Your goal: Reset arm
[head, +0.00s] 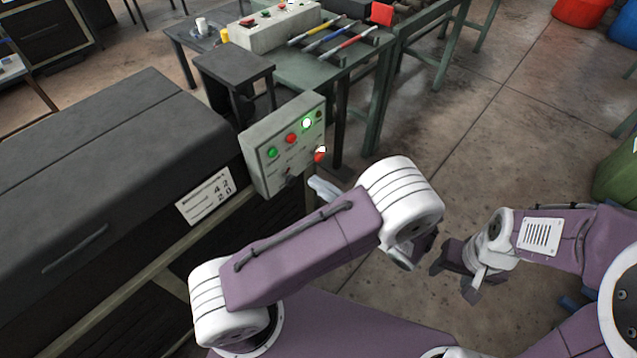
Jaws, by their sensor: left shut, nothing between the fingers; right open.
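A grey control box (283,145) stands at the end of the dark bench, left of centre. Its face has a green button (272,152), a red button (291,138) and a brightly lit green lamp (307,123). A red knob with a white part (320,154) sits lower right on the face, and a dark knob (290,177) sits lower left. My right gripper (453,275) is open and empty above the floor, far from the box.
The dark bench (120,130) fills the left, with a label plate (206,195) on its side. A green table (345,70) behind holds another control box (275,25) and several colored-handled tools (325,40). Floor right of centre is clear. A green container (618,170) stands at the right edge.

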